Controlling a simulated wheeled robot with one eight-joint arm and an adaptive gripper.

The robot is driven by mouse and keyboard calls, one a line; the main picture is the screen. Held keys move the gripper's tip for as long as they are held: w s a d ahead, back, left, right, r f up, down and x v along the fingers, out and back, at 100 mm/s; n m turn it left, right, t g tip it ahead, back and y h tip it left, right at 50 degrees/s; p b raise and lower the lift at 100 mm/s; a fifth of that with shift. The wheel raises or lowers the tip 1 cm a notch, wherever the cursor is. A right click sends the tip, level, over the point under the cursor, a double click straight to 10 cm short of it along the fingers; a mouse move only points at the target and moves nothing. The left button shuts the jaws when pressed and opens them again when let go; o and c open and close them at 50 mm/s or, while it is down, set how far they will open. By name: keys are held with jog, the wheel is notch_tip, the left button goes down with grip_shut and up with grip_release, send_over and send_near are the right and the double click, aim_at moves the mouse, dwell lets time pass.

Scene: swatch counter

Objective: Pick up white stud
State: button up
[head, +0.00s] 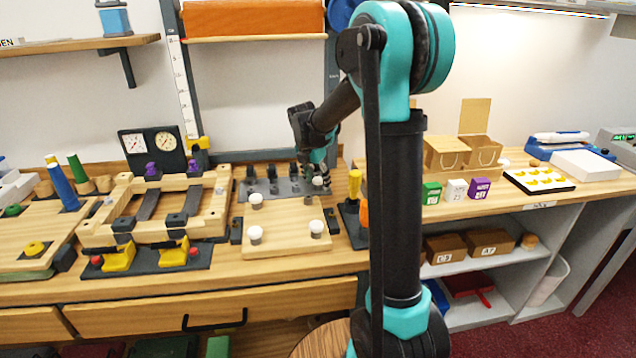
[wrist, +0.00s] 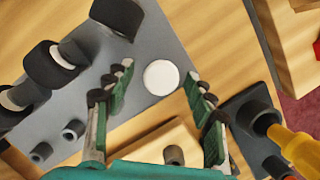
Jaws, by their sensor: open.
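A white stud (wrist: 161,77) with a round top shows between the fingertips of my gripper (wrist: 157,92) in the wrist view, over the grey plate. My gripper is open, a finger on either side of the stud, with no clear contact. In the head view, my gripper (head: 319,170) points down at the back right of the pale wooden board, right by a white stud (head: 318,181). Other white-topped studs stand on the board: back left (head: 256,200), front left (head: 255,235) and front right (head: 316,228).
The grey plate (head: 284,187) behind the board carries several dark knobs. A yellow-handled tool (head: 354,185) in a dark holder stands close to the right; its handle also shows in the wrist view (wrist: 297,150). A wooden frame fixture (head: 100,235) stands left.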

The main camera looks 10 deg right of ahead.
aim_at(317, 179)
jog(key=shift+f, duration=0.25)
jog(key=c, duration=0.9)
jog(key=shift+r, duration=0.1)
notch_tip(317, 179, up, 20)
dwell(0.5)
